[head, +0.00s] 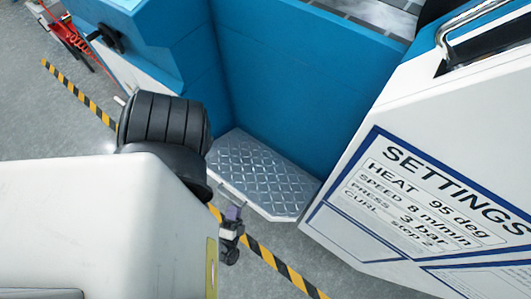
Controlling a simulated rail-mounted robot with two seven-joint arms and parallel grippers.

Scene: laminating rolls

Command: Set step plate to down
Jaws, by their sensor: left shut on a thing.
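The step plate (262,172) is a silver diamond-tread panel with cut front corners. It juts out from the foot of the blue machine, tread side showing; I cannot tell its exact tilt. My left gripper (233,212) is small in view at the plate's front left edge, shut on that edge. The contact itself is small and partly covered by the gripper. The plate's left end is partly hidden behind my arm. My right gripper is out of view.
The blue machine body (295,75) rises behind the plate. A white panel marked SETTINGS (430,190) stands close on the right. Yellow-black floor tape (275,266) runs below the plate over grey floor. A red pallet-jack-like item (62,35) is far upper left.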

